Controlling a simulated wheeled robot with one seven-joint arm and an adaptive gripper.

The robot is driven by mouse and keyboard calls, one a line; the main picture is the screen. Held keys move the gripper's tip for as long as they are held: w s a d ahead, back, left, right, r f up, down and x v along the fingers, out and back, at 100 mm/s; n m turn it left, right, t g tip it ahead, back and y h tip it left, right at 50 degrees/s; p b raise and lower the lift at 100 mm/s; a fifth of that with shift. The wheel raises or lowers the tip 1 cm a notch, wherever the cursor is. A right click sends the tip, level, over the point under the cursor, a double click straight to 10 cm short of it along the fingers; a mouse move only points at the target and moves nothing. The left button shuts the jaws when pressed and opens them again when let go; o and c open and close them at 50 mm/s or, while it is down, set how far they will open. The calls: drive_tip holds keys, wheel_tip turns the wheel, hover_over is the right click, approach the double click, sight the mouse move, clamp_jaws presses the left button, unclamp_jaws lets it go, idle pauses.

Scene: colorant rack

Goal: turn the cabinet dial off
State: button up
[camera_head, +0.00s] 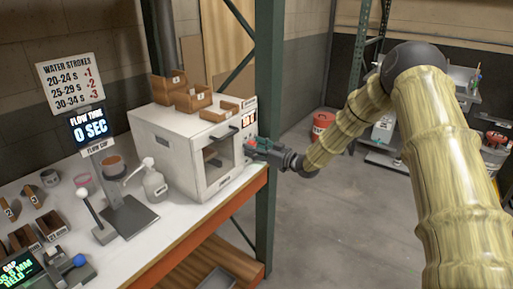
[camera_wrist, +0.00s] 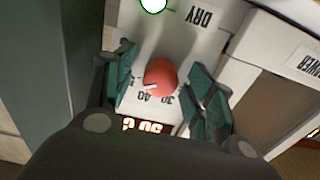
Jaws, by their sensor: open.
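The white drying cabinet (camera_head: 165,140) stands at the right end of the workbench, its window door closed. Its red round dial (camera_wrist: 160,78) shows in the wrist view on the white panel. A pale pointer mark on the dial faces lower left, near the printed 40; the picture is upside down. My gripper (camera_wrist: 164,86) is open, its green fingers on either side of the dial. I cannot tell whether they touch it. In the head view my gripper (camera_head: 262,148) is at the panel's right edge and largely hides the dial.
A lit digit display (camera_wrist: 146,126) and a green-rimmed light (camera_wrist: 153,4) flank the dial. A dark green post (camera_head: 268,110) stands close behind my gripper. Wooden bins (camera_head: 190,100) sit on the cabinet. A pump bottle (camera_head: 155,184) stands left of it.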

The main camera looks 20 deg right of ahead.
drive_tip(key=c, duration=1)
drive_tip(key=shift+c, duration=0.2)
